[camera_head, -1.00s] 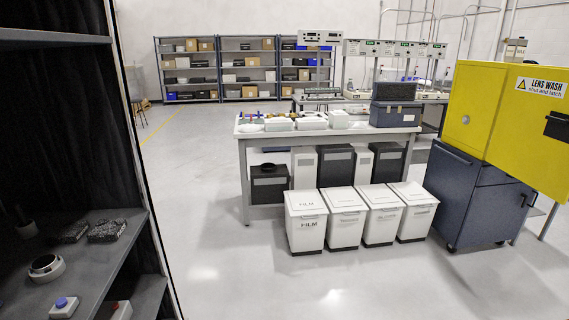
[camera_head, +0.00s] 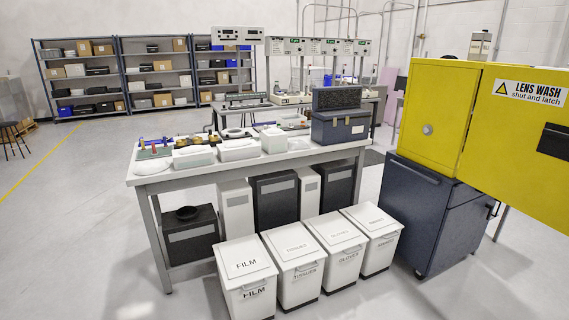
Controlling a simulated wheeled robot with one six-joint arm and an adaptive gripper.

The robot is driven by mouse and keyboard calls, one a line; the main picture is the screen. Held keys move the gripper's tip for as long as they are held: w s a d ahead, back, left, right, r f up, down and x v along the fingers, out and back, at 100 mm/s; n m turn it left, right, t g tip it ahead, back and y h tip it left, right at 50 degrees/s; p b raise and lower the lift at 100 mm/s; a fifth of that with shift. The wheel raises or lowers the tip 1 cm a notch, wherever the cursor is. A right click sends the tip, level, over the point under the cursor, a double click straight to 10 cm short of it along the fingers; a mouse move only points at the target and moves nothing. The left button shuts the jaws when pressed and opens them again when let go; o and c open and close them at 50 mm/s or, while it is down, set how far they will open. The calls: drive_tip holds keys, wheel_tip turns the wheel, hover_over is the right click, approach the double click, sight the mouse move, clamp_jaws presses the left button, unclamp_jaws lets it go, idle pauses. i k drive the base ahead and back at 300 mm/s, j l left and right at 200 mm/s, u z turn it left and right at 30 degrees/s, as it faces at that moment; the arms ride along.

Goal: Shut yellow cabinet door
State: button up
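The yellow cabinet (camera_head: 425,110) stands at the right, on top of a dark blue base cabinet (camera_head: 425,208). Its left yellow face carries a small round grey fitting. The yellow cabinet door (camera_head: 510,175) angles out from the cabinet's near edge toward the right and appears to stand open. It bears a "LENS WASH shut and latch" label (camera_head: 530,93) and a black handle or latch (camera_head: 554,140), and the picture's right edge cuts it off. The inside of the cabinet is hidden. My gripper is not in view.
A workbench (camera_head: 150,180) with trays and a dark blue case (camera_head: 340,128) fills the middle. Several white lidded bins (camera_head: 245,270) stand before it. Grey floor (camera_head: 480,285) is clear at the lower right. Shelving (camera_head: 80,85) stands at the back wall.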

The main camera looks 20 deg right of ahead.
sight(507, 155)
drive_tip(key=i+j+z, duration=0.15)
drive_tip(key=i+z, duration=0.3)
drive_tip(key=i+j+z, duration=0.25)
drive_tip(key=z, duration=0.2)
drive_tip(key=i+j+z, duration=0.6)
drive_tip(key=j+z, duration=0.3)
drive_tip(key=i+j+z, duration=0.2)
drive_tip(key=j, duration=0.15)
drive_tip(key=i+j+z, duration=0.2)
drive_tip(key=k+j, duration=0.1)
